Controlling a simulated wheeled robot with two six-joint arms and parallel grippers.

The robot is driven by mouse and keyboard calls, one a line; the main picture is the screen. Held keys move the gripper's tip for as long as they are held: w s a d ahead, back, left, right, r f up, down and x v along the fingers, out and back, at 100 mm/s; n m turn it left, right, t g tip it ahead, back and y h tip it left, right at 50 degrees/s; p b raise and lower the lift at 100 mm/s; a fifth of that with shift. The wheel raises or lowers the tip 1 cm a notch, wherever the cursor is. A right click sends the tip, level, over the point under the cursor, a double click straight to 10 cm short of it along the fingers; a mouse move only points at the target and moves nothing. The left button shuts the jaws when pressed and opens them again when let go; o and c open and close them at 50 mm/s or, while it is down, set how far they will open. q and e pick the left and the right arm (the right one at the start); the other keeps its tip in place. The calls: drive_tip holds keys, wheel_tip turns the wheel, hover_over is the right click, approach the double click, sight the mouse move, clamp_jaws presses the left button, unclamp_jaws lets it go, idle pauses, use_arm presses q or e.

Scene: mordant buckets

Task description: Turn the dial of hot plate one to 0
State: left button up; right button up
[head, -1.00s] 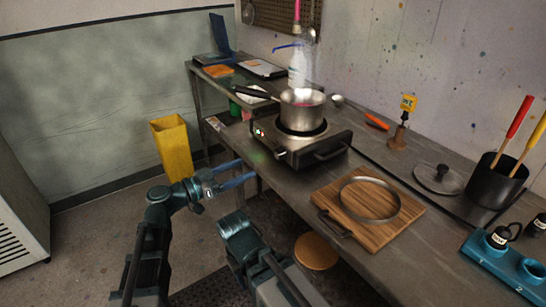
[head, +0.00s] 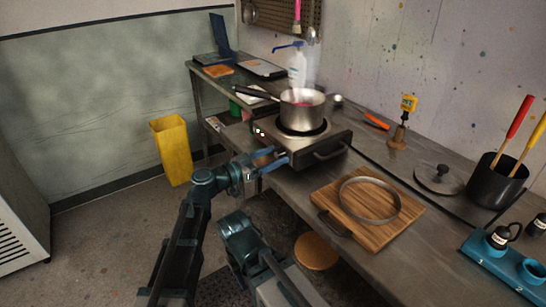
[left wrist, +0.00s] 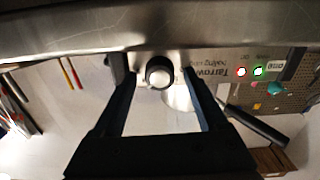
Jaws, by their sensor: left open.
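Hot plate one (head: 300,134) is a dark metal box with a round burner on the bench, and its front faces my left arm. Its dial (left wrist: 159,72), a dark round knob with a bright face, shows in the left wrist view, which is upside down. My left gripper (head: 277,158) is open in front of the plate's front panel. In the left wrist view the two fingers (left wrist: 162,88) stand on either side of the dial; I cannot tell whether they touch it. In the head view the gripper hides the dial. The dial's setting is unreadable. My right gripper is out of view.
A steaming pot (head: 302,108) stands on the burner, its handle pointing left. Red and green lamps (left wrist: 249,71) glow on the panel beside a "one" label. A wooden board (head: 400,228) with a metal ring lies to the right. A yellow bin (head: 174,150) stands on the floor.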

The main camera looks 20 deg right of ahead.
use_arm(q)
drive_tip(key=shift+c, duration=0.2)
clamp_jaws()
